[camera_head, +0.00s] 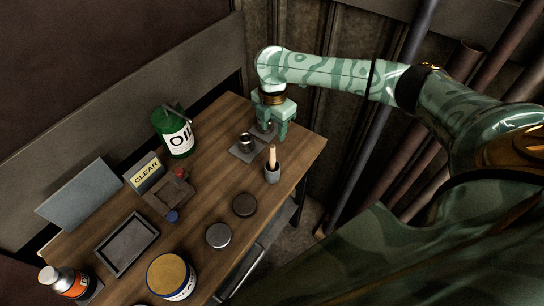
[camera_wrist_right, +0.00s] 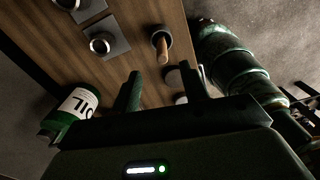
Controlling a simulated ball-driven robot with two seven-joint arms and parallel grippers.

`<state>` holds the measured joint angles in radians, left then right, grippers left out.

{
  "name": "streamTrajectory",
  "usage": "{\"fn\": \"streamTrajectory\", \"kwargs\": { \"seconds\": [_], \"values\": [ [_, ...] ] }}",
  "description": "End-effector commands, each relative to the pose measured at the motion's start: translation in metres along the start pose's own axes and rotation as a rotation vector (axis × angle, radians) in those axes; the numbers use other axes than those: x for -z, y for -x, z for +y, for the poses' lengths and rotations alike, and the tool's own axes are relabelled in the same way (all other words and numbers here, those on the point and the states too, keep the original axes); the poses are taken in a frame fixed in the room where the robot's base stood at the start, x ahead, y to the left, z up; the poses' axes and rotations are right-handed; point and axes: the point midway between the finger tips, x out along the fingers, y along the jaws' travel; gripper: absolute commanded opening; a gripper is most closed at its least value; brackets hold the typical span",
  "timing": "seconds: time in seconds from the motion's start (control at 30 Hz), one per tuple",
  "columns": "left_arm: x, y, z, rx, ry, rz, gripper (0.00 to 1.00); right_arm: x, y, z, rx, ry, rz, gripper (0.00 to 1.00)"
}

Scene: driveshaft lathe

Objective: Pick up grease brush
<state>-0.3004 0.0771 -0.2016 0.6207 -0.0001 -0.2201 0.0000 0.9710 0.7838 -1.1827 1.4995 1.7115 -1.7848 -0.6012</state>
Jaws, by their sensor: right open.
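The grease brush shows as a wooden handle (camera_head: 272,154) standing up out of a small grey cup (camera_head: 272,175) near the table's right edge. Its head is hidden in the cup. In the right wrist view the handle (camera_wrist_right: 162,48) and cup appear beyond the fingertips, roughly in line with the gap between them. My right gripper (camera_head: 272,124) is open and empty, at the table's far end, behind the cup and apart from the handle. My left gripper is in neither view.
A metal cup on a grey plate (camera_head: 243,152) is close to the brush cup. A green oil can (camera_head: 175,133) stands at the back left. Two round dark discs (camera_head: 218,235) (camera_head: 245,204), an empty tray (camera_head: 128,244) and a yellow-topped tin (camera_head: 171,274) lie nearer.

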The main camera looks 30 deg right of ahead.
Motion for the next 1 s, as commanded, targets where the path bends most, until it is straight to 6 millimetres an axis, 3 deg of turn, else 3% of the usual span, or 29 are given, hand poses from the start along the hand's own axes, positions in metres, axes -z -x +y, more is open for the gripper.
{"fn": "streamTrajectory", "kwargs": {
  "seconds": [0.03, 0.13, 0.37, 0.63, 0.93, 1.0],
  "values": [
    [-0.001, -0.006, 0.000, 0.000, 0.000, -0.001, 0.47, 0.001, -0.016, 0.000, 0.003, -0.001, 0.001, 0.44],
    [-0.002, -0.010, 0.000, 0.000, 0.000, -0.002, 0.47, 0.001, -0.035, 0.000, 0.001, 0.000, 0.001, 0.44],
    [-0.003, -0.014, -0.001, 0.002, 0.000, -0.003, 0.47, 0.002, -0.054, 0.000, -0.002, -0.001, 0.002, 0.44],
    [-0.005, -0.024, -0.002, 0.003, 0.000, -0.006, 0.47, 0.007, -0.097, -0.002, -0.001, -0.001, 0.002, 0.44],
    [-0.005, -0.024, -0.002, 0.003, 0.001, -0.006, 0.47, 0.006, -0.102, -0.002, -0.003, 0.001, 0.000, 0.44],
    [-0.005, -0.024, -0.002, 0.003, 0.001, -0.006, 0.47, 0.006, -0.102, -0.002, -0.003, 0.001, 0.000, 0.28]
  ]
}}
